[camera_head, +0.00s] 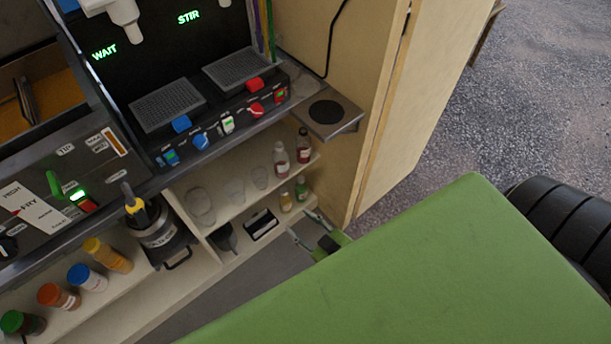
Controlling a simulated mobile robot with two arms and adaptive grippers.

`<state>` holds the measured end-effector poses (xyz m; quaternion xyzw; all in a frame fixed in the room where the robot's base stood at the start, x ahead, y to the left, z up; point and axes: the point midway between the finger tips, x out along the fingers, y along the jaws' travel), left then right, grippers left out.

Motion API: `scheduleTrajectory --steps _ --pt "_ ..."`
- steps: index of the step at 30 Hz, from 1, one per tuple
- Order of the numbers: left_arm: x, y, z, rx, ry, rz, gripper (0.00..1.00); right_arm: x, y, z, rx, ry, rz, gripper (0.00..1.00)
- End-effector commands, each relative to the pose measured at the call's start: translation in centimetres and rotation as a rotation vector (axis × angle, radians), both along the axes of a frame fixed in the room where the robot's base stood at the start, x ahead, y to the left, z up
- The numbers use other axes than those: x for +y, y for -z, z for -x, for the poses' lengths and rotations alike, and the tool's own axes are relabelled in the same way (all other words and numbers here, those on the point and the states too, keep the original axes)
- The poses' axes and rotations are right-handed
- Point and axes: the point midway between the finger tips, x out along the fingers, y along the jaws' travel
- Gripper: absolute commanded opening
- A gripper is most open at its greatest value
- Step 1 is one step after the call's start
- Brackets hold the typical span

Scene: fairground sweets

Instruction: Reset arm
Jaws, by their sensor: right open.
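My right gripper (304,226) is open, with its two thin grey fingers spread apart and nothing seen between them. It shows near the middle of the head view, in front of the lower shelf, its fingers pointing up and left. Most of the right arm behind it is hidden by a large green surface. My left gripper is not in view.
A drinks machine (215,108) with switches stands above shelves holding clear cups (235,190) and small bottles (303,146). A fryer panel (60,185) and several capped jars (92,277) are at left. A wooden side panel (385,120) borders open gravel (530,90).

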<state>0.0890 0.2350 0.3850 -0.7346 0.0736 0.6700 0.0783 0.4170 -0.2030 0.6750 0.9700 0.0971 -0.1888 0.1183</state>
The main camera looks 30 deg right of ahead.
Motion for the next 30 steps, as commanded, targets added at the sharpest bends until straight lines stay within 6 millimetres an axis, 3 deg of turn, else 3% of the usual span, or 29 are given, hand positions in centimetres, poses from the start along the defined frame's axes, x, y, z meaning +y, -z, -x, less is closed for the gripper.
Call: scheduleTrajectory --steps 14,17,20,23,27,30 --pt "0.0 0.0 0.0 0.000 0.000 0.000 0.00 0.0 0.0 0.0 0.000 0.000 0.000 0.41" --pt "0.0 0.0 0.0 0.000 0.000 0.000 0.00 0.0 0.9 0.4 0.022 0.002 0.001 0.41" --pt "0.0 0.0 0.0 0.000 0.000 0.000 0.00 -0.2 4.2 1.9 0.103 0.005 0.004 0.41" --pt "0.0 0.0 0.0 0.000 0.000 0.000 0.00 -0.5 9.6 5.1 0.246 0.017 0.009 0.41" --pt "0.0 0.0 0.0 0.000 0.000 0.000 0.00 -1.2 17.8 12.0 0.498 0.043 0.019 0.41" --pt "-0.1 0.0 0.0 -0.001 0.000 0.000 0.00 -1.7 22.6 17.8 0.678 0.068 0.034 0.41"
